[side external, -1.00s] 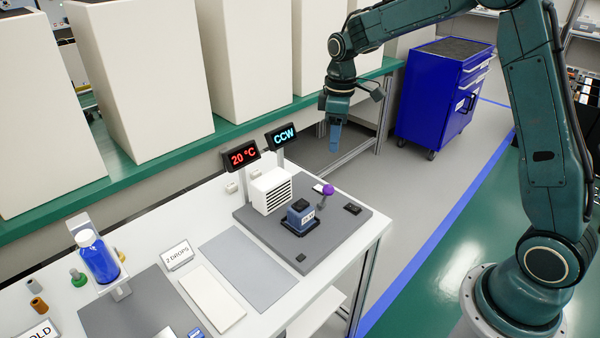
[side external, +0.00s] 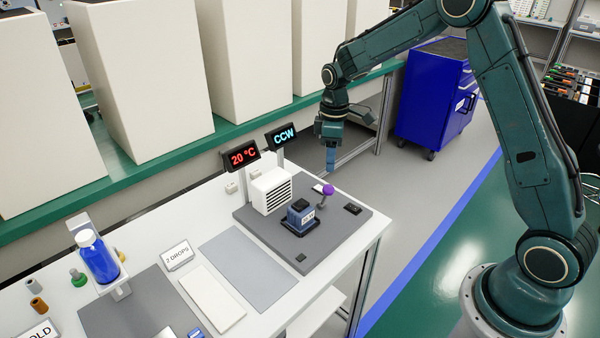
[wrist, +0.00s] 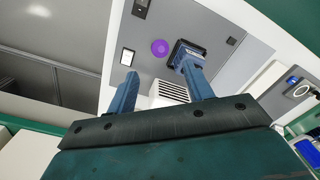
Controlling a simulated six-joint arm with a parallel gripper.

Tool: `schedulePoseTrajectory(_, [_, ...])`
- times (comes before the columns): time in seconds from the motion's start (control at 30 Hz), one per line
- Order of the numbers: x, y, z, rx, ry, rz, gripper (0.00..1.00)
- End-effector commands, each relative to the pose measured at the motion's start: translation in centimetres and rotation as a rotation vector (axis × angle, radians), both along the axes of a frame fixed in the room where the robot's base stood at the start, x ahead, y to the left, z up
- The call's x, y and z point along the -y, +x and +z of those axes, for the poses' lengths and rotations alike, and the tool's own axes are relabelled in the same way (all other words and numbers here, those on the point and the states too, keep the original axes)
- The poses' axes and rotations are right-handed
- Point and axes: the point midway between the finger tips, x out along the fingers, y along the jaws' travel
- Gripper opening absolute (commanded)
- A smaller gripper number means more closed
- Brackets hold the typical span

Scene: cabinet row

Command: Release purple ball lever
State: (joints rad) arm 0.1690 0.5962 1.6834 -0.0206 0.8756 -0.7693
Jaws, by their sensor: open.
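The purple ball lever (side external: 327,190) stands on the grey plate (side external: 345,228) at the right end of the white table, its ball on top of a short stem beside a blue device (side external: 301,215). In the wrist view the purple ball (wrist: 160,47) shows beyond my fingertips, between the two fingers, with the blue device (wrist: 187,54) to its right. My gripper (side external: 331,170) is above and behind the ball in the side view, pointing down and not touching it. In the wrist view my gripper (wrist: 158,82) is open with two blue fingers apart and nothing between them.
A white vented box (side external: 271,190) and two displays, reading 20 °C (side external: 241,155) and CCW (side external: 284,135), stand left of the lever. A small black switch (side external: 352,209) lies to its right.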

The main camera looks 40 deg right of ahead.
Motion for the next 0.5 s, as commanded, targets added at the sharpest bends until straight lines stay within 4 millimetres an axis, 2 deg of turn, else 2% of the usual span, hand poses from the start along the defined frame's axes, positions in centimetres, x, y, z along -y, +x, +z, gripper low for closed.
schedulePoseTrajectory(0.1, [-0.1,-0.1,-2.0,-0.004,0.001,0.000,0.52])
schedulePoseTrajectory(0.5, [-0.1,-0.2,-7.7,-0.004,0.000,0.000,0.52])
